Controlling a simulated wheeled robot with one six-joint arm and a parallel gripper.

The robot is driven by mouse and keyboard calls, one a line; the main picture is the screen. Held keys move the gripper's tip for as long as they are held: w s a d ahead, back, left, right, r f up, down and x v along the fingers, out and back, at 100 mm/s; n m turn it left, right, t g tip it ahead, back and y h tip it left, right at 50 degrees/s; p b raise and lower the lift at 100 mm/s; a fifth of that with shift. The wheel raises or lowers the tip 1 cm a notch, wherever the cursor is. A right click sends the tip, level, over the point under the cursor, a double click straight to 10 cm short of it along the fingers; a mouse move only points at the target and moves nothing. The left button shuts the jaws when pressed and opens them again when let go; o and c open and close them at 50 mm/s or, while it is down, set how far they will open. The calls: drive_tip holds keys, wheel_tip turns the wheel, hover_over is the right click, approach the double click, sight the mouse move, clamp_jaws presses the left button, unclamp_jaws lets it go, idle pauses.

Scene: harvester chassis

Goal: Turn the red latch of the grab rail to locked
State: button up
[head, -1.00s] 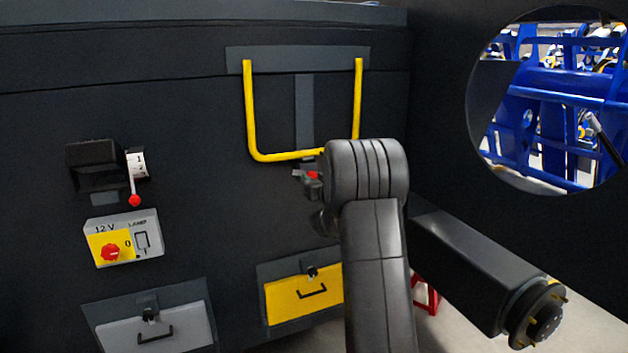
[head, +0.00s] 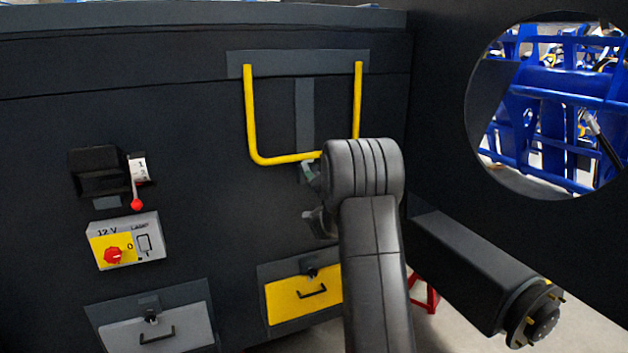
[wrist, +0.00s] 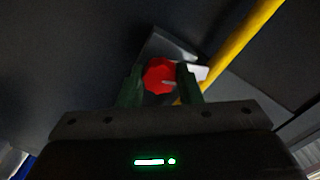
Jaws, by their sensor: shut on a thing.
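The yellow grab rail (head: 252,110) hangs as a U from a grey plate on the dark panel, and its bar also crosses the wrist view (wrist: 240,45). The red latch (wrist: 158,76) is a round, scalloped knob with a pale pointer mark toward its right side. My gripper (wrist: 160,84) is shut on the red latch, with one dark green finger on each side of it. A white label shows partly behind the right finger. In the head view my arm hides the latch and most of the gripper.
To the left are a lever with a red ball (head: 137,204) and a 12 V lamp switch box (head: 146,241). Below are a yellow drawer (head: 290,299) and a grey drawer (head: 190,327). A dark axle with a hub (head: 540,312) juts out at the right.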

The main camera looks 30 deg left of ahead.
drive_tip(key=shift+m+p, duration=0.45)
drive_tip(key=shift+m, duration=1.45)
drive_tip(key=o, duration=1)
drive_tip(key=shift+c, duration=0.2)
drive_tip(key=shift+d, duration=0.1)
drive_tip(key=b+v, duration=0.3)
drive_tip(key=v, duration=1)
drive_tip(key=shift+s+d+b, duration=0.2)
drive_tip(key=shift+s+b, duration=0.05)
drive_tip(key=shift+b, duration=0.05)
drive_tip(key=shift+w+a, duration=0.1)
drive_tip(key=p+x, duration=0.3)
drive_tip(key=x, duration=1)
drive_tip(key=shift+w+a+p, duration=0.2)
drive_tip(key=shift+p, duration=0.15)
